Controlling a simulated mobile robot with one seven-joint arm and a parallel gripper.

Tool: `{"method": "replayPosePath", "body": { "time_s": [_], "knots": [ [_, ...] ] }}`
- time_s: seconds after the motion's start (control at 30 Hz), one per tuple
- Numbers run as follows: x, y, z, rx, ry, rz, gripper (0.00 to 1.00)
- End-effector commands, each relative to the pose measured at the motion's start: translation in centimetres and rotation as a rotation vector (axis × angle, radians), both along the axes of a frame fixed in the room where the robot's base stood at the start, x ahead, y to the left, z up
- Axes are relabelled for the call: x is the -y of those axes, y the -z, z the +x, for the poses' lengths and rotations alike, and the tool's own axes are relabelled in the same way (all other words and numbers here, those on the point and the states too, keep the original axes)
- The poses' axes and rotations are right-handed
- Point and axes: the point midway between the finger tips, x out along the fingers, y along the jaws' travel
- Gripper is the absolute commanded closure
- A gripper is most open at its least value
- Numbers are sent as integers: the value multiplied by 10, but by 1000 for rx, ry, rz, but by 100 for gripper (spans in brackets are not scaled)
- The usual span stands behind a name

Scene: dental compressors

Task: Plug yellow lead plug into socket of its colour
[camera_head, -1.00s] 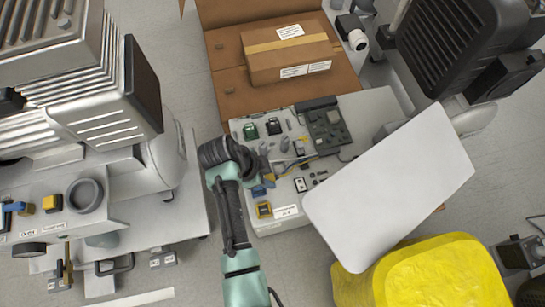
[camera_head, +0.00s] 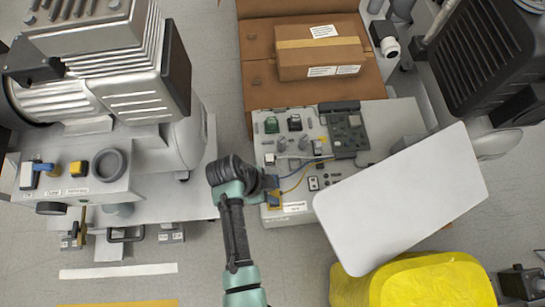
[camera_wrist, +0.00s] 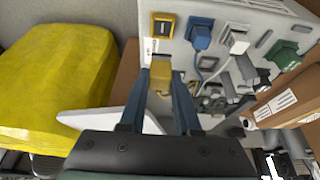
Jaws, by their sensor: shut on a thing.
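My gripper (camera_wrist: 168,88) is shut on the yellow lead plug (camera_wrist: 161,68), which sits between the fingertips in the wrist view. The yellow socket (camera_wrist: 163,25) is just beyond the plug, at the panel's edge, with its dark opening visible. The plug looks in line with it and outside it; the exact gap is hard to judge. In the head view, my gripper (camera_head: 270,182) is by the panel's left edge, beside the yellow socket (camera_head: 274,201). The yellow lead (camera_head: 295,184) curves right across the panel. The held plug is hard to make out there.
Blue (camera_wrist: 201,33), white (camera_wrist: 237,42) and green (camera_wrist: 284,55) connectors sit along the panel beside the yellow socket. A white board (camera_head: 400,200) overlaps the panel's right side. A yellow covered object (camera_head: 415,280) stands in front. A compressor (camera_head: 125,90) stands at left.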

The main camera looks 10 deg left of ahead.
Motion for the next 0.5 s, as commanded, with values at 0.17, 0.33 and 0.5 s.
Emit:
{"method": "replayPosePath", "body": {
  "time_s": [0.17, 0.33, 0.5],
  "knots": [
    [0, 11, 0, 0, 0, 0, 100],
    [0, 20, 0, 0, 0, 0, 100],
    [0, 28, 0, -1, 0, 0, 100]
  ]
}}
